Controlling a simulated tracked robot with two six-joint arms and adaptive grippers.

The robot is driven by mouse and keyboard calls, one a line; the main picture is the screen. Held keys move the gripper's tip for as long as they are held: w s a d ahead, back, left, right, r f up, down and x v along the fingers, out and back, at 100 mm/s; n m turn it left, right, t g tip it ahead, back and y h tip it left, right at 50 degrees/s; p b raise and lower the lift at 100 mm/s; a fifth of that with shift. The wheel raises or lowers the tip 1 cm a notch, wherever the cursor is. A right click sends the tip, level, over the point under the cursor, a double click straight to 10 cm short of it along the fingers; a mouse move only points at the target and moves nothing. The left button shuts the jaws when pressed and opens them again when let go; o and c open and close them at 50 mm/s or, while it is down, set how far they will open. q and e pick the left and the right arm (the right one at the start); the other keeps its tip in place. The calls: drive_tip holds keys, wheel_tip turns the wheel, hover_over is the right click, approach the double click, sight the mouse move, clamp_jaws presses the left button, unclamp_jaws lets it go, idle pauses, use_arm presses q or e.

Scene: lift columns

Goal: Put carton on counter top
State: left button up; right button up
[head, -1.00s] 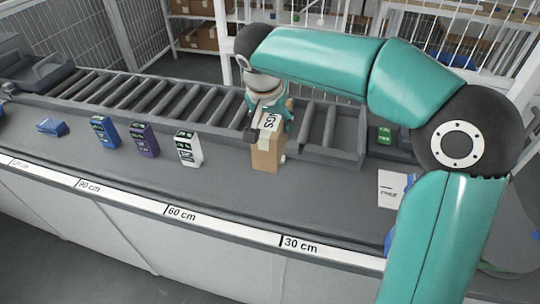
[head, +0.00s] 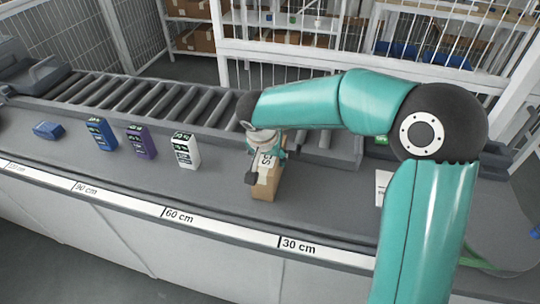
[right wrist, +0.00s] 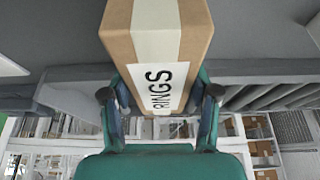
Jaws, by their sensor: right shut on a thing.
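A brown carton (head: 264,189) with a white printed label stands on the grey counter top (head: 215,194), in front of the roller conveyor. Whether its base touches the counter is hard to tell. My right gripper (head: 264,160) is shut on the carton's upper part from above and behind. In the right wrist view the carton (right wrist: 190,35) fills the top middle, between the two fingers of my right gripper (right wrist: 160,97). The letters "RINGS" show on its label. My left gripper is in no view.
A white box (head: 186,150), a purple box (head: 141,142), a blue box (head: 101,134) and a small lying blue box (head: 48,130) are on the counter to the left. Rollers (head: 150,100) run behind. The counter's front edge carries a distance scale (head: 180,213).

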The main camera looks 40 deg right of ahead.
drive_tip(key=o, duration=1.5)
drive_tip(key=shift+c, duration=0.2)
drive_tip(key=v, duration=1.2)
